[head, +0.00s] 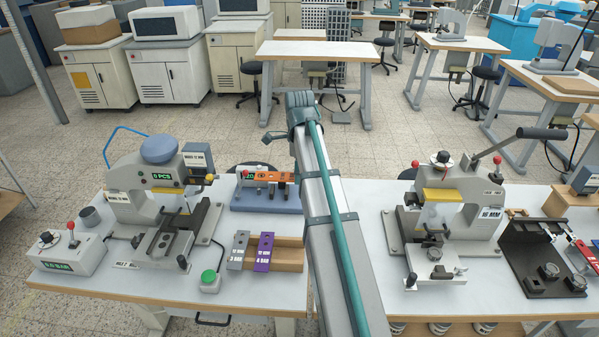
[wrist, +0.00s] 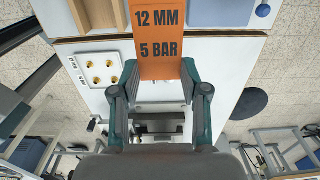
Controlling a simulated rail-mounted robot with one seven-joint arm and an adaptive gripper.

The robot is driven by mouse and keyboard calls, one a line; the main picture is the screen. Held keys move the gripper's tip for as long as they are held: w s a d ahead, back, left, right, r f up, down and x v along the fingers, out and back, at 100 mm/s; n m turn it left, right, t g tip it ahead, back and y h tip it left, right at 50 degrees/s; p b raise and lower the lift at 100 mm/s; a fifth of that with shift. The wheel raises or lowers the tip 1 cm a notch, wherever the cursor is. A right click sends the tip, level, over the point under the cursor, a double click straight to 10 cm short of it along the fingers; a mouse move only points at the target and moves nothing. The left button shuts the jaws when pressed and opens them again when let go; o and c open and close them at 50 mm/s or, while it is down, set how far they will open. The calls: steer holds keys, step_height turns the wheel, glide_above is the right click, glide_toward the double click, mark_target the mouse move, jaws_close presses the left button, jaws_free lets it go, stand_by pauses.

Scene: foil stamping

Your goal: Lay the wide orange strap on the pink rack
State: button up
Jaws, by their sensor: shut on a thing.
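The wide orange strap (wrist: 158,42) is marked 12 MM and 5 BAR in the wrist view. My gripper (wrist: 159,72) is shut on its near end, and the strap runs out of the top of the frame. My arm hides the gripper and the held strap in the head view, or they cannot be made out there. I cannot make out a pink rack in either view. A wooden rack (head: 291,264) in the head view carries a grey strap (head: 238,250) and a purple strap (head: 264,252).
A press (head: 160,200) stands left of my arm and another press (head: 446,213) right of it. A blue-grey fixture with an orange bar (head: 262,176) stands behind the wooden rack. A black stand (head: 523,258) is at the right. A white plate with brass posts (wrist: 103,71) shows in the wrist view.

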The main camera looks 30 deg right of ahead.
stand_by(0.3)
steer(key=shift+r+p, duration=1.45)
steer(key=shift+r, duration=0.05)
